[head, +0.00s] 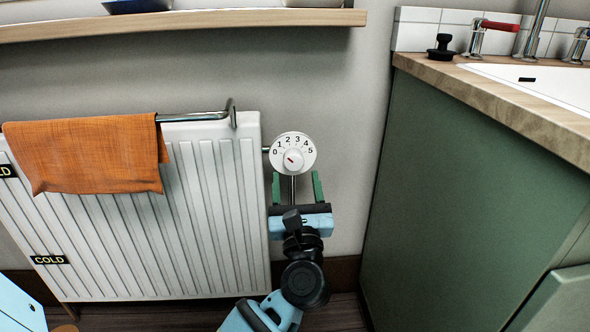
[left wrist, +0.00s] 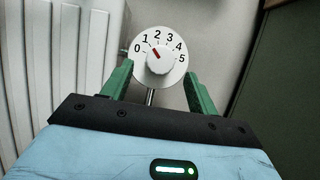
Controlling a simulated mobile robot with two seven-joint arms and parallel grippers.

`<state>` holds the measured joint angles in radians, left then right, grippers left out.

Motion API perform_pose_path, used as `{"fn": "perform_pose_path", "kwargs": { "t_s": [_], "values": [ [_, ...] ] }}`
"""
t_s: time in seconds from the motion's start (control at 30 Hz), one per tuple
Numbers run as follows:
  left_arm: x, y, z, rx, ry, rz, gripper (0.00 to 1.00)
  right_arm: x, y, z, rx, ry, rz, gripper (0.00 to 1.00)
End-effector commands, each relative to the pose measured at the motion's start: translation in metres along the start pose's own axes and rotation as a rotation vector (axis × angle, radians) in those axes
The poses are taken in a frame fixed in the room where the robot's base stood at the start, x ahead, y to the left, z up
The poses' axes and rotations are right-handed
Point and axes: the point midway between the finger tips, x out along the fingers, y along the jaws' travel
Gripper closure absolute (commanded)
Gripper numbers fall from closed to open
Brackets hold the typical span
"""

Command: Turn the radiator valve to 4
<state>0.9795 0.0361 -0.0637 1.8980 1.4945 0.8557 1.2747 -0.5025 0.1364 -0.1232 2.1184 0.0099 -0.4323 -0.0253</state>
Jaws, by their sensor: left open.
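The radiator valve (head: 306,165) is a round white dial marked 0 to 5 with a white knob in its middle. It sits at the right end of the white radiator (head: 215,215). The red mark on the knob points up and left, about at 1. The dial also shows in the left wrist view (left wrist: 173,77). My left gripper (head: 297,178) is open and empty, with its green fingers just below the dial in the head view. In the left wrist view its fingertips (left wrist: 159,72) show either side of the dial's lower part. I see no contact.
An orange cloth (head: 90,155) hangs on the rail over the radiator. A wooden shelf (head: 180,22) runs above. A green cabinet (head: 450,200) with a wooden worktop (head: 500,105) and a white sink (head: 560,85) stands to the right. Bare wall lies between dial and cabinet.

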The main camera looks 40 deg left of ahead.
Motion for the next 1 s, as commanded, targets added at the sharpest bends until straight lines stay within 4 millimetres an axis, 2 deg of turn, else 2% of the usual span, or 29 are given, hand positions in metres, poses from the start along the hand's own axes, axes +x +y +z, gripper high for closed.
{"fn": "perform_pose_path", "kwargs": {
  "t_s": [0.1, 0.3, 0.67, 1.0],
  "values": [
    [0.018, 0.000, 0.000, -0.001, -0.003, 0.000, 0.41, 0.003, 0.000, 0.002, 0.000, -0.003, 0.000, 0.64],
    [0.036, 0.000, -0.001, 0.000, 0.000, 0.000, 0.41, 0.005, 0.000, 0.005, 0.001, -0.009, -0.001, 0.64],
    [0.041, 0.000, 0.000, 0.000, 0.000, -0.001, 0.42, 0.004, 0.000, 0.007, 0.002, -0.013, -0.002, 0.64],
    [0.040, 0.000, 0.000, 0.000, 0.001, 0.000, 0.85, 0.006, 0.000, 0.005, 0.002, -0.008, -0.001, 0.64]
  ]
}}
